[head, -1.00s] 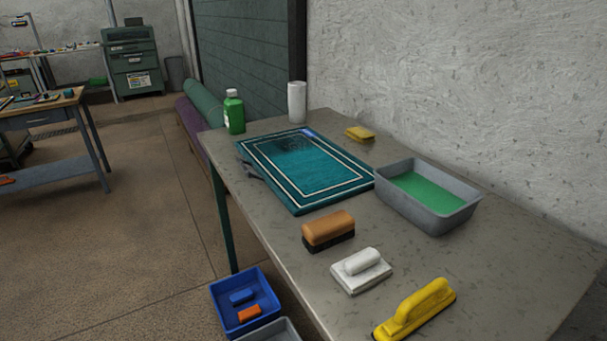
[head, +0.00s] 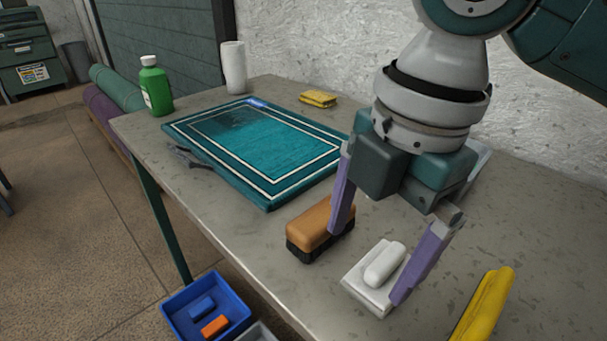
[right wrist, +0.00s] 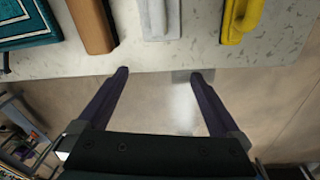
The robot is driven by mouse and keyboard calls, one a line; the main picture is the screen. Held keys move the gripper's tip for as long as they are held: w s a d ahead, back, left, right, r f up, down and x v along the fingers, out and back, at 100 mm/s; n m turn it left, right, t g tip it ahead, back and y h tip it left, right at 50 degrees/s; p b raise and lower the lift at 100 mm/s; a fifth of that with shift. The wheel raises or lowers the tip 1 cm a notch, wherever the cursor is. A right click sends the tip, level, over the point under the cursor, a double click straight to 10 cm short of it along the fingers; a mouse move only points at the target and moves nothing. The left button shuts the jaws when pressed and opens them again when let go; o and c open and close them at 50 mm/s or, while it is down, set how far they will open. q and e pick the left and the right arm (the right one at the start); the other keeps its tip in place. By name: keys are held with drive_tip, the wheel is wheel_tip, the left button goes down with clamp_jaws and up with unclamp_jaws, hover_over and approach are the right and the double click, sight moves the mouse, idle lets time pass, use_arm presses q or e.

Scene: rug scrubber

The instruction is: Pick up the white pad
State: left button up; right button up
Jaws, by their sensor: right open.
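The white pad (head: 362,291), a flat block with a rounded white handle, lies on the table near its front edge. It also shows at the top of the right wrist view (right wrist: 158,32). My right gripper (head: 368,266) is open and empty, its purple fingers spread. In the head view the fingers overlap the pad's area, one in front of the brown brush and one over the pad's right side. In the right wrist view the fingertips (right wrist: 159,75) appear short of the pad, below the table edge in the picture. My left gripper is out of view.
A brown brush (head: 309,225) stands left of the pad, a yellow-handled tool (head: 482,308) right of it. A teal rug (head: 240,150), green bottle (head: 156,88), white roll (head: 233,66) and yellow sponge (head: 318,98) lie behind. A blue bin (head: 180,325) stands below. My arm mostly hides the grey tray.

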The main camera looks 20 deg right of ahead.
drive_tip(key=n+h+b, duration=0.1)
drive_tip(key=n+b, duration=0.1)
approach(388, 257)
drive_tip(key=shift+a+f+g, duration=0.35)
drive_tip(key=shift+a+g, duration=0.05)
drive_tip(key=shift+a, duration=0.05)
drive_tip(key=shift+w+d+f, duration=0.1)
drive_tip(key=shift+d+f, duration=0.05)
drive_tip(key=shift+d, duration=0.05)
wheel_tip(388, 257, down, 4)
drive_tip(key=shift+f+b, duration=0.1)
drive_tip(key=shift+b, duration=0.2)
wheel_tip(388, 257, down, 5)
drive_tip(key=shift+w+d+b, duration=0.1)
drive_tip(key=shift+w+b, duration=0.1)
drive_tip(key=shift+b, duration=0.25)
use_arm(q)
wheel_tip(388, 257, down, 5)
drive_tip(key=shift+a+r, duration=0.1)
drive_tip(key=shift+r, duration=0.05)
use_arm(e)
drive_tip(key=shift+c, duration=0.2)
drive_tip(key=c, duration=1.2)
